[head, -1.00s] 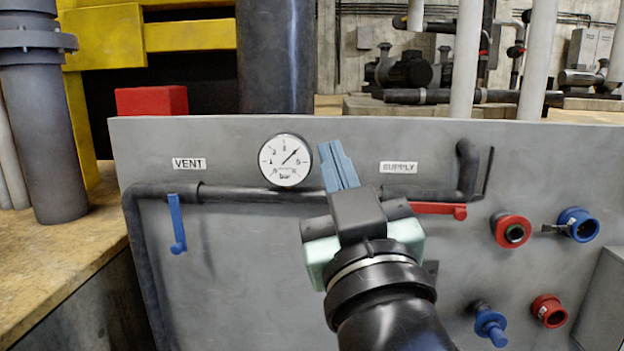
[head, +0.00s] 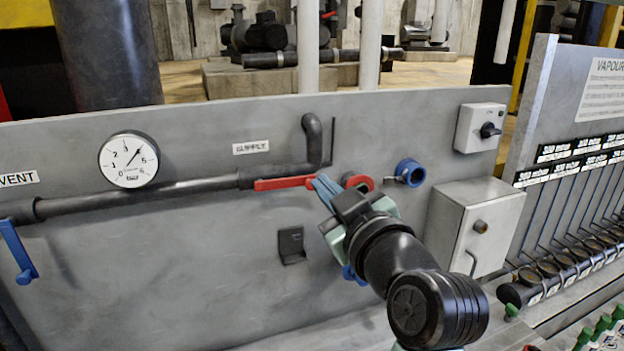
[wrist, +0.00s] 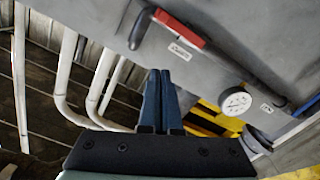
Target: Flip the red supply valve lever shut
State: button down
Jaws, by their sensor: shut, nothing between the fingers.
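The red supply valve lever (head: 285,183) lies level along the dark pipe, below the SUPPLY label (head: 251,147). It also shows in the wrist view (wrist: 180,28), near the top. My gripper (head: 323,187) is shut and empty, with its blue fingertips by the lever's right end in the head view. In the wrist view the shut fingers (wrist: 160,75) point up the picture, apart from the lever. I cannot tell from the head view whether they touch it.
A pressure gauge (head: 129,159) and the blue vent lever (head: 17,252) are to the left. A red port (head: 357,181) and a blue port (head: 410,173) stick out to the right. A grey box (head: 473,228) stands farther right. A small black bracket (head: 291,245) sits below the lever.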

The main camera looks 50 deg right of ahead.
aim_at(288, 186)
jog(key=w+d+f+p, duration=0.3)
jog(key=w+d+p, duration=0.1)
jog(key=w+d, duration=0.2)
jog(key=shift+w+d+f, duration=0.2)
jog(key=shift+w+f, duration=0.1)
jog(key=shift+w, duration=0.35)
jog(key=shift+f, duration=0.15)
jog(key=shift+f+m, duration=0.15)
jog(key=shift+m, duration=0.15)
